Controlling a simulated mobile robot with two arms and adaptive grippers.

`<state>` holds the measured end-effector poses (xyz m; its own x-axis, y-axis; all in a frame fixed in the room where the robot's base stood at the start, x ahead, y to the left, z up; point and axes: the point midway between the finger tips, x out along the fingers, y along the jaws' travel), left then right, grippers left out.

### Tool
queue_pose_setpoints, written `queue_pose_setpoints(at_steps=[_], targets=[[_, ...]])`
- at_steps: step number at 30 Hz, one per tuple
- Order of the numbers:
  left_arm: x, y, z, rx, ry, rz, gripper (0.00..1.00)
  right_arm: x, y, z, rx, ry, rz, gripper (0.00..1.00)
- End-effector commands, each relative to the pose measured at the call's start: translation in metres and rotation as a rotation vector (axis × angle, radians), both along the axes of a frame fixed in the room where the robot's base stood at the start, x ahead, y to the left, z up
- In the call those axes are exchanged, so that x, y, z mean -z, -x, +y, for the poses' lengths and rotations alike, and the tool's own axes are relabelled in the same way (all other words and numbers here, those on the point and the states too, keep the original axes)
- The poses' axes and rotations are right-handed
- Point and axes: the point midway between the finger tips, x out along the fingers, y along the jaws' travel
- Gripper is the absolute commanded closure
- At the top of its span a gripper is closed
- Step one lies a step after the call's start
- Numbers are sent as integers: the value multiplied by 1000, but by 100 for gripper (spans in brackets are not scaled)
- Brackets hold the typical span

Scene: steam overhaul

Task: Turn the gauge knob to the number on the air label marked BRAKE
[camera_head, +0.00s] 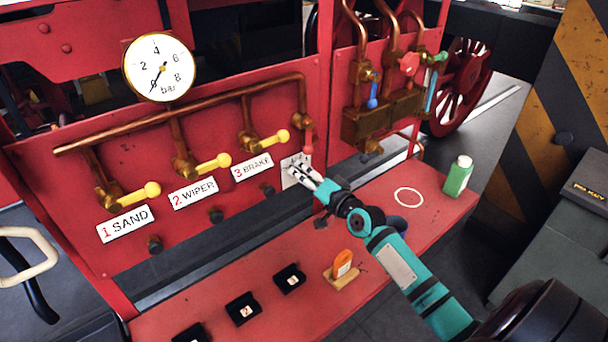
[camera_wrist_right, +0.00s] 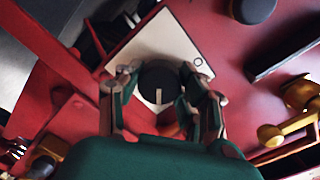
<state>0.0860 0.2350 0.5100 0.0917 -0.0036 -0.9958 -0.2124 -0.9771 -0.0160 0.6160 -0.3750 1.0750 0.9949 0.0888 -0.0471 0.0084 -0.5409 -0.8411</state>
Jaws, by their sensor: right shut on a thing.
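The gauge knob (camera_wrist_right: 158,82) is a round black knob with a pale pointer line, on a white plate (camera_wrist_right: 172,40). In the head view the plate (camera_head: 287,180) shows right of the BRAKE label, and the knob is hidden by my gripper. My right gripper (camera_wrist_right: 160,76) is shut on the knob, one finger at each side; it also shows in the head view (camera_head: 305,173). The BRAKE label (camera_head: 252,167) carries a red 3. The round bar gauge (camera_head: 159,67) has its needle pointing to the lower left, below the 2. My left gripper is out of view.
The SAND label (camera_head: 125,224) carries 1 and the WIPER label (camera_head: 194,192) carries 2. Yellow-handled valves stick out above the labels. The red bench (camera_head: 270,318) below holds small black boxes, an orange tag on a stand (camera_head: 342,264) and a green bottle (camera_head: 458,176).

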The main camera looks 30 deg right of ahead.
Motion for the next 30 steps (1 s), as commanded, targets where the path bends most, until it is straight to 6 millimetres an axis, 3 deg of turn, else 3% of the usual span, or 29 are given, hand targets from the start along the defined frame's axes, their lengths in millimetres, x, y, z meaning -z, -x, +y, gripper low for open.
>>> queue_pose_setpoints(at_steps=[13,30], targets=[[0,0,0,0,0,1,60,0,0,-1,2,-268,20,94],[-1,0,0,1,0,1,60,0,0,-1,1,-326,25,94]])
